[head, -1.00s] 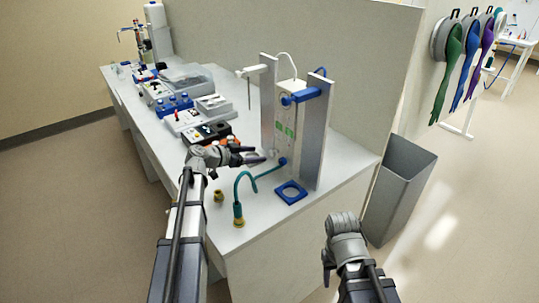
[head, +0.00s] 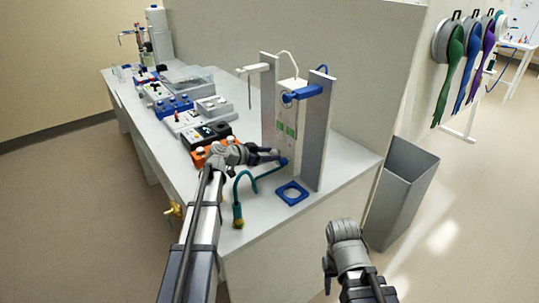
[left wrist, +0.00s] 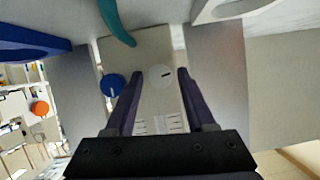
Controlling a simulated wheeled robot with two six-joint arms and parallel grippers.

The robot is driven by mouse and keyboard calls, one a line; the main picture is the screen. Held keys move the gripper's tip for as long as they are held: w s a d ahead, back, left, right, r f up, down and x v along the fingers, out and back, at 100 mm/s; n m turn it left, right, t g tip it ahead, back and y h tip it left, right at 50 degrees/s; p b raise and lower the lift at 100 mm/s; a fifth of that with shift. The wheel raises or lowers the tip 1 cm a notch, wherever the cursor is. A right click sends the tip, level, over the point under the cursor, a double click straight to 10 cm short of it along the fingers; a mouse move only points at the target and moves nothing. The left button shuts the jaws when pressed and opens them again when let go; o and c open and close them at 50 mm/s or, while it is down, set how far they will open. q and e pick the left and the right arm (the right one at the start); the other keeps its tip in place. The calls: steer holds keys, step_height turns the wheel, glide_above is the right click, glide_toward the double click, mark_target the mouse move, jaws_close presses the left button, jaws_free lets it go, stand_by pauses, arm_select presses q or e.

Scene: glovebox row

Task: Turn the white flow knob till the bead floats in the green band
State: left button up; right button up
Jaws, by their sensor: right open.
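The flow meter panel (head: 289,98) stands between two grey uprights, with small green patches (head: 280,126) on its face. The bead is too small to make out. In the left wrist view the white flow knob (left wrist: 160,76), with a dark slot mark, sits on the panel's pale face (left wrist: 150,48). A blue knob (left wrist: 112,85) is beside it, left of the fingers. My left gripper (left wrist: 160,74) is open, its fingertips on either side of the white knob; I cannot tell if they touch it. In the head view this gripper (head: 277,155) hides the white knob. My right gripper (head: 328,274) is open and empty.
A teal hose (head: 237,190) curves up close to my left gripper. Several boxes with knobs (head: 174,106) line the bench to the left. A grey bin (head: 402,190) stands on the floor at right.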

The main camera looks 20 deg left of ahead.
arm_select(q)
jaws_close()
stand_by(0.5)
